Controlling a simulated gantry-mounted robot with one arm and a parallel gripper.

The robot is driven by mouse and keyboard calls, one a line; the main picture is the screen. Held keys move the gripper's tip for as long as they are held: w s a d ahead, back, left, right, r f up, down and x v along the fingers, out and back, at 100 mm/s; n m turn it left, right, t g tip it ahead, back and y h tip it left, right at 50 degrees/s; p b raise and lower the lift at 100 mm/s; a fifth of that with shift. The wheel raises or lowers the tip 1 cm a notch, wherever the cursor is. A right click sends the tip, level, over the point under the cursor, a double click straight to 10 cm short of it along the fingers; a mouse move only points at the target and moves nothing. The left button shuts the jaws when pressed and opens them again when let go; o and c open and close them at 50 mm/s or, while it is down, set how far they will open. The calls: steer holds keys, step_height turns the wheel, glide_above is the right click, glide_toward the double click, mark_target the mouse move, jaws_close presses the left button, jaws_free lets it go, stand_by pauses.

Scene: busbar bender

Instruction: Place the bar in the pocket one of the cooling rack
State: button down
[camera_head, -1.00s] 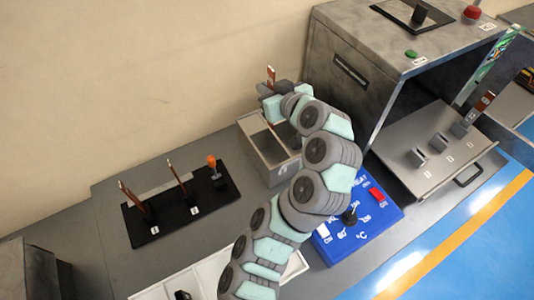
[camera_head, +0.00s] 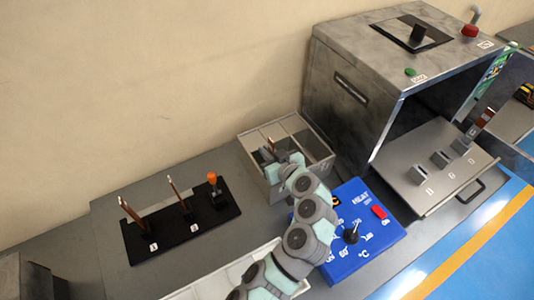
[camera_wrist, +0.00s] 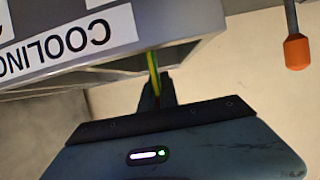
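The cooling rack (camera_head: 322,151) is a grey open-topped box with several divided pockets, left of the oven-like machine. In the wrist view its wall (camera_wrist: 190,22) carries an upside-down "COOLING" label. My gripper (camera_head: 272,154) is over the left part of the rack, with its fingers low at the rim. It appears shut on a copper bar (camera_head: 271,144), whose top shows between the fingers. In the wrist view only a thin strip of the bar (camera_wrist: 153,72) shows between the fingers. The bar's lower end is hidden, and I cannot tell which numbered pocket it is over or in.
A black stand (camera_head: 160,238) with two copper bars and an orange-topped post is at left. A blue heat control panel (camera_head: 370,240) is close right of my arm. The grey machine (camera_head: 350,85) and its pulled-out tray (camera_head: 410,175) stand further right.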

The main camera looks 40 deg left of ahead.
steer(key=shift+f, duration=0.5)
steer(key=shift+w, duration=0.1)
steer(key=shift+f, duration=0.15)
steer(key=c, duration=1.6)
jaws_free()
steer(key=v, duration=1.2)
